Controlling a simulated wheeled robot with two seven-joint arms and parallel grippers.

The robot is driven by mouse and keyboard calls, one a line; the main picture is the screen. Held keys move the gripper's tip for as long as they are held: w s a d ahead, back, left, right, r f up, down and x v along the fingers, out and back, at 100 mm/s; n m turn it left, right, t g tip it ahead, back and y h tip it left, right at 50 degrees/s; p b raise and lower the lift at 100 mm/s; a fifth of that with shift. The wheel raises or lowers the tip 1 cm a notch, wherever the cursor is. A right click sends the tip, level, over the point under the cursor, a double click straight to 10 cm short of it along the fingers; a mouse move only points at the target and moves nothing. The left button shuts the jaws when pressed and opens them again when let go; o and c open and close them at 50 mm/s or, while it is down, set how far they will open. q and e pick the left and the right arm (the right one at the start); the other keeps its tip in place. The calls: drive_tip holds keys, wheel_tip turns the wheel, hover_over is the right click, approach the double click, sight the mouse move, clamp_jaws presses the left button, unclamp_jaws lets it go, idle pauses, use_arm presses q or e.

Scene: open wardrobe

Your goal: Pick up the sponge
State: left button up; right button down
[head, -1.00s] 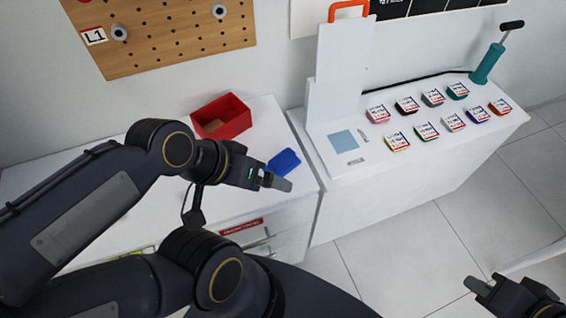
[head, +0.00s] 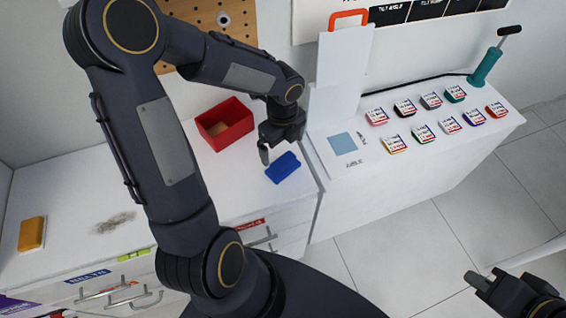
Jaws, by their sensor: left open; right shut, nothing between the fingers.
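An orange-yellow block (head: 32,233) that looks like a sponge lies on the white counter at the far left of the head view. A blue, flat-looking item (head: 283,167) lies on the same counter near its right end; I cannot tell for certain what it is. My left gripper (head: 273,150) points down beside and just above the blue item, open and empty. The picture does not settle whether it touches the item. My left gripper is far to the right of the orange block. My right gripper (head: 478,283) is shut and empty at the lower right, over the floor.
A red open box (head: 225,124) stands just left of my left gripper. A grey smudge (head: 115,222) marks the counter (head: 75,190) near the orange block. A second white cabinet (head: 400,175) at the right bears several small labelled items and a teal pump (head: 487,66).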

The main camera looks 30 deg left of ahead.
sight(283, 160)
use_arm(q)
wheel_tip(283, 160, down, 8)
drive_tip(key=shift+w+r, duration=0.1)
drive_tip(key=shift+r, duration=0.05)
drive_tip(key=c, duration=1.1)
drive_tip(key=shift+c, duration=0.2)
drive_tip(key=shift+r, duration=0.1)
drive_tip(key=shift+r, duration=0.5)
wheel_tip(283, 160, up, 3)
drive_tip(key=shift+d+f, duration=0.15)
drive_tip(key=s+d+r, duration=0.7)
drive_tip(key=s+r, duration=0.2)
drive_tip(key=s, duration=0.3)
drive_tip(key=shift+b, duration=0.35)
